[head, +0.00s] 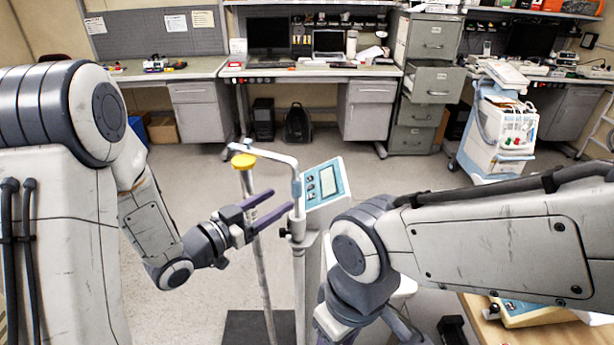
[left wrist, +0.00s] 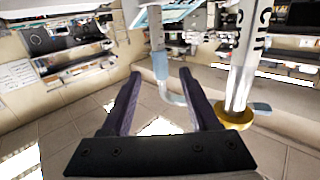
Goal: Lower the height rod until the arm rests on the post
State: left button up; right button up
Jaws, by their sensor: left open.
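The post (head: 262,270) is a slim pole with a yellow cap (head: 244,161); in the left wrist view the cap (left wrist: 235,118) and "cm" lettering on the pole (left wrist: 250,50) appear upside down. The height rod's arm (head: 268,155) reaches left above the cap, with a light blue tip; I cannot tell the exact gap. In the left wrist view the rod (left wrist: 161,66) shows between the fingers, not gripped. My right gripper is not visible.
A dark knob (head: 284,233) sits on the pale column (head: 307,270) under the rod. My right arm covers the area right of the column. A wooden table (head: 480,322) is at lower right. Workbenches and a filing cabinet (head: 428,90) stand behind, with open floor between.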

pick_arm(q)
jog(key=shift+w+d+r, duration=0.15)
jog(key=shift+r, duration=0.2)
jog(key=p+x, duration=0.3)
jog(key=x, duration=0.6)
jog(key=shift+w+d, duration=0.25)
jog(key=shift+w, duration=0.05)
jog(key=shift+r, duration=0.1)
grip_shut()
dwell(0.7)
